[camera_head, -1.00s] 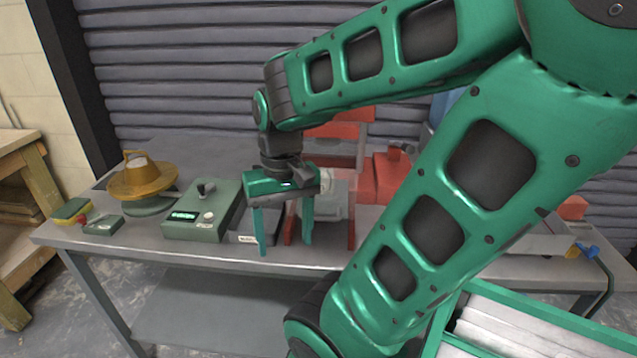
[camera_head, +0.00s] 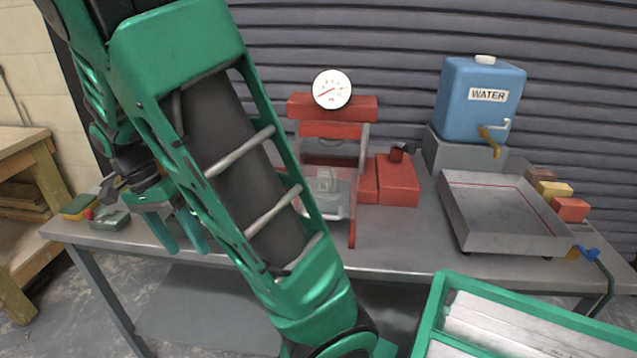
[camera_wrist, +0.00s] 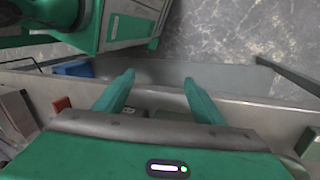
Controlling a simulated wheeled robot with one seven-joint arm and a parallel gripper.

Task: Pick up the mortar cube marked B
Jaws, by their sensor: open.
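No cube with a readable B shows in either view. My gripper (camera_head: 186,246) is open and empty, low over the left front part of the bench (camera_head: 390,245) in the head view. In the wrist view my gripper (camera_wrist: 159,80) shows two green fingers spread apart with nothing between them, over the bench's front edge and the floor. My own arm hides much of the left half of the bench. A red press (camera_head: 333,106) with a round dial stands mid-bench; a pale shape behind its clear guard cannot be made out.
A blue water tank (camera_head: 481,100) stands at the back right, behind a grey tray (camera_head: 505,215). Brown, yellow and red blocks (camera_head: 571,209) line its right side. A green crate (camera_head: 436,300) with pale slabs is in front. A sponge (camera_head: 80,207) lies far left.

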